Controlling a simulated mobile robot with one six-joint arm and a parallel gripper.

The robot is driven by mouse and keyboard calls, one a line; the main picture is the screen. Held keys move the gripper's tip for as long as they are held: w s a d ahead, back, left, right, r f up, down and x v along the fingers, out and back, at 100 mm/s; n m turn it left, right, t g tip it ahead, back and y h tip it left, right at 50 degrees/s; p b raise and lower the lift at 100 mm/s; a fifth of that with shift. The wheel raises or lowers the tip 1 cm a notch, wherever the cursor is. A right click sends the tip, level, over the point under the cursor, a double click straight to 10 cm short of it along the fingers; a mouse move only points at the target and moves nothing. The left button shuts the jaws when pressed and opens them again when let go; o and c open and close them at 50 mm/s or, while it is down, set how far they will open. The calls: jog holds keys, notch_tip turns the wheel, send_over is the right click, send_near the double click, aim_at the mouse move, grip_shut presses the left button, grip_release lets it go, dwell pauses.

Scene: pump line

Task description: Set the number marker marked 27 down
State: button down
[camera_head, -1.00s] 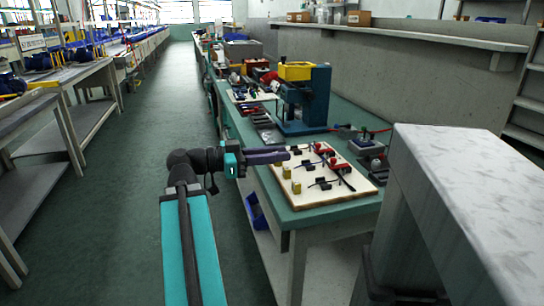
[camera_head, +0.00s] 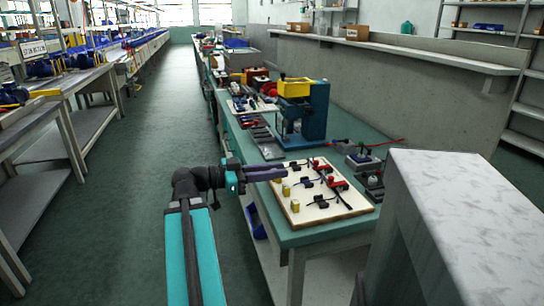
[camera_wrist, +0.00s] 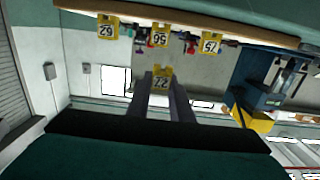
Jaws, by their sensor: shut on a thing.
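My gripper (camera_wrist: 162,98) is shut on the number marker marked 27 (camera_wrist: 161,79), a small yellow block with a white number plate. It appears upside down between the fingertips in the wrist view. In the head view my gripper (camera_head: 285,172) reaches right, at the left edge of a pale board (camera_head: 340,208) on the green bench. In the wrist view the held marker appears apart from the board's edge, where a row of yellow markers stands: a left one (camera_wrist: 107,27), a middle one (camera_wrist: 159,36) and a right one (camera_wrist: 209,43). The head view does not show the held marker clearly.
Red and black fittings (camera_head: 331,182) with dark cables lie on the board. A blue press with a yellow top (camera_head: 303,108) stands behind it. A grey block-like cabinet (camera_head: 455,200) is close on the right. The aisle floor (camera_head: 130,200) on the left is clear.

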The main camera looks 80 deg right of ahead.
jog(key=shift+w+d+r+p, duration=0.1)
jog(key=shift+d+p, duration=0.45)
jog(key=shift+p, duration=3.1)
jog(key=shift+d, duration=0.2)
jog(key=shift+w+d+f+p, duration=0.1)
jog(key=shift+w+d+f, duration=0.3)
jog(key=shift+d, duration=1.7)
jog(key=shift+w+d+f+p, duration=0.15)
jog(key=shift+w+d, duration=0.4)
jog(key=shift+d, duration=1.6)
jog(key=shift+w+d+f+p, duration=0.1)
jog(key=shift+w+d+f, duration=0.3)
jog(key=shift+d, duration=1.7)
jog(key=shift+r, duration=0.1)
jog(key=shift+f, duration=1.75)
jog(key=shift+f, duration=0.15)
jog(key=c, duration=1.6)
grip_release()
